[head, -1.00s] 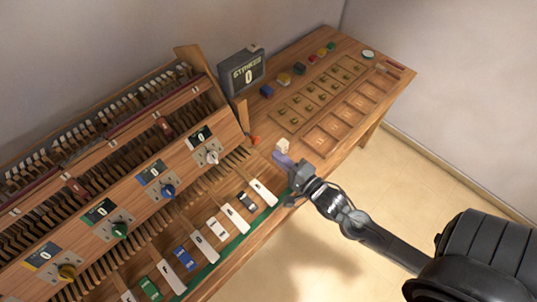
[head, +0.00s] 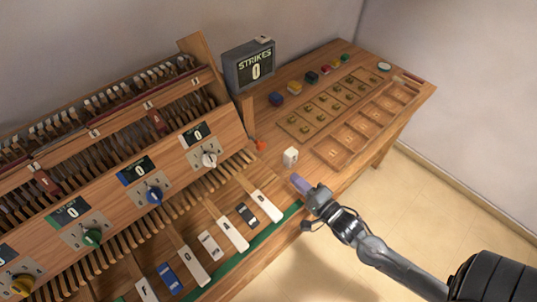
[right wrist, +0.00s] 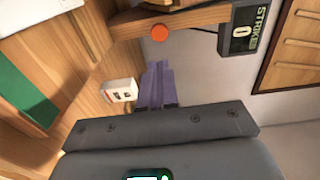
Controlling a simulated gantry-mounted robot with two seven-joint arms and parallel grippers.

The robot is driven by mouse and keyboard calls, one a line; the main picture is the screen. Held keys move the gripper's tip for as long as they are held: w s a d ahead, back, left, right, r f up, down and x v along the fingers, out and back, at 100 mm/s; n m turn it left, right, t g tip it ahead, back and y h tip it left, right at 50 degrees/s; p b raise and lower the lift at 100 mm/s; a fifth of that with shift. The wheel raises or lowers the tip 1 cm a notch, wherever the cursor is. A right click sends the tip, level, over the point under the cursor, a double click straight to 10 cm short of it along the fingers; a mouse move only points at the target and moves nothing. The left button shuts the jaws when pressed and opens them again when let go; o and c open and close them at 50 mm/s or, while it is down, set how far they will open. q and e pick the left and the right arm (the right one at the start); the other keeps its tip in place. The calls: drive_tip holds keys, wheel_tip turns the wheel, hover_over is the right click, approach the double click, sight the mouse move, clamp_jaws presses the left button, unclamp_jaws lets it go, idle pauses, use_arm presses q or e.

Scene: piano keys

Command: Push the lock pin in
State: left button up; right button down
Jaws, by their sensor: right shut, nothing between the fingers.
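An orange-red round pin (head: 261,146) sticks out at the right end of the wooden key frame; I take it to be the lock pin. In the right wrist view the orange disc (right wrist: 160,32) faces the camera, beyond my fingertips. My right gripper (head: 301,184), with purple fingers, is shut and empty. It is over the front of the desk, right of the end white key and apart from the pin. The closed fingers also show in the right wrist view (right wrist: 157,85). My left gripper is out of view.
A small white block (head: 290,156) stands on the desk between the pin and my right gripper. The strikes display (head: 250,66) reads 0. Coloured buttons and recessed trays (head: 362,118) lie at the right.

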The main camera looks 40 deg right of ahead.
sight(262, 148)
drive_tip(key=w+b, duration=0.1)
drive_tip(key=w, duration=1.3)
drive_tip(key=shift+d+f, duration=0.1)
drive_tip(key=shift+w, duration=1.55)
drive_tip(key=shift+s+f, duration=0.15)
